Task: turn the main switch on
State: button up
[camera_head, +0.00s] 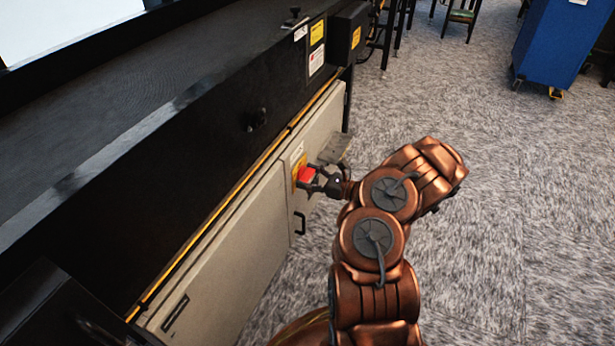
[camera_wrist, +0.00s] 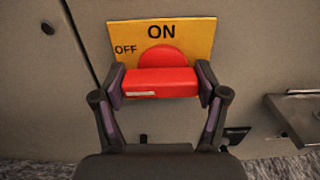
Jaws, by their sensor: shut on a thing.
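The main switch is a red rotary handle (camera_wrist: 160,82) on a yellow plate (camera_wrist: 201,36) marked ON at the top and OFF at the left. In the wrist view its grip bar lies level, across the picture, with a small pale mark at its lower left. My gripper (camera_wrist: 159,88) is shut on the red handle, one finger at each end of the bar. In the head view the red switch (camera_head: 305,174) shows on the beige cabinet front, with my gripper (camera_head: 318,180) at it. The fingers partly hide it there.
The beige cabinet (camera_head: 223,260) runs under the black machine body (camera_head: 240,110). A black door handle (camera_head: 300,223) is below the switch. A small grey shelf (camera_head: 336,148) juts out beside it. Carpet to the right is open, up to a blue cabinet (camera_head: 550,40).

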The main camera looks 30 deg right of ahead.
jog(key=shift+m+p, duration=0.3)
jog(key=shift+p, duration=0.15)
jog(key=shift+r+m+p, duration=0.2)
jog(key=shift+m+p, duration=0.6)
jog(key=shift+m, duration=0.2)
jog(key=m+p, duration=0.1)
jog(key=m, duration=0.1)
jog(key=shift+m, duration=0.4)
jog(key=m+p, duration=0.1)
jog(key=m, duration=0.2)
jog(key=shift+m, duration=0.3)
jog(key=m+p, duration=0.1)
jog(key=m, duration=0.3)
jog(key=shift+d+f, duration=0.1)
jog(key=m+p, duration=0.1)
jog(key=m, duration=0.3)
jog(key=shift+w+m, duration=0.1)
jog(key=shift+m, duration=0.2)
jog(key=shift+f+m, duration=0.1)
jog(key=shift+m, duration=0.2)
